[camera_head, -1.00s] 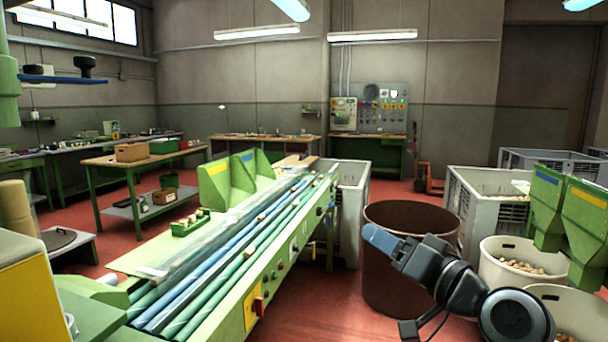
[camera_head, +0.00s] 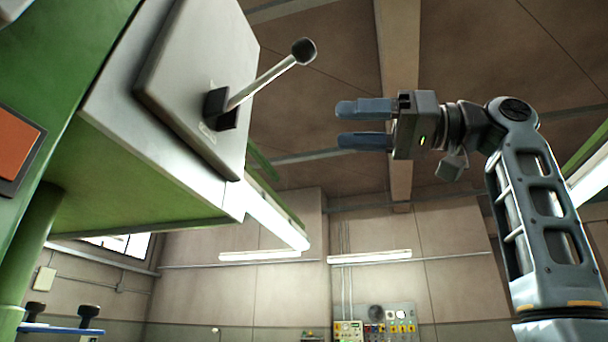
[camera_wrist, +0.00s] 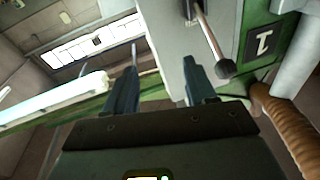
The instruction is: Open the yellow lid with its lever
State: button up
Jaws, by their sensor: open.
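The lever (camera_head: 262,82) is a metal rod with a black ball knob (camera_head: 303,51). It rises from a dark bracket on a pale grey plate (camera_head: 190,60) on the green machine, at upper left in the head view. No yellow shows on this plate, and I cannot tell whether it is the lid. My gripper (camera_head: 347,125) is open and empty, to the right of the knob and lower in the picture, its fingers pointing left. In the wrist view the lever (camera_wrist: 208,28) and knob (camera_wrist: 225,68) show right of my open gripper (camera_wrist: 161,58), apart from the fingers.
The green machine body (camera_head: 60,60) bears an orange panel (camera_head: 17,150) at left. A brown ribbed hose (camera_wrist: 285,125) and a black label plate (camera_wrist: 263,43) are at right in the wrist view. Between gripper and lever the space looks clear.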

aim_at(304, 59)
jog(key=s+r+n+g+h, duration=0.1)
jog(key=s+r+n+g, duration=0.15)
jog(key=s+r, duration=0.5)
jog(key=shift+n, duration=0.25)
jog(key=a, duration=0.2)
jog(key=a+p, duration=0.1)
jog(key=a, duration=0.2)
jog(key=a+f+p, duration=0.1)
jog(key=a, duration=0.2)
jog(key=shift+s+a, duration=0.1)
jog(key=shift+s, duration=0.05)
jog(key=shift+c, duration=0.2)
grip_shut()
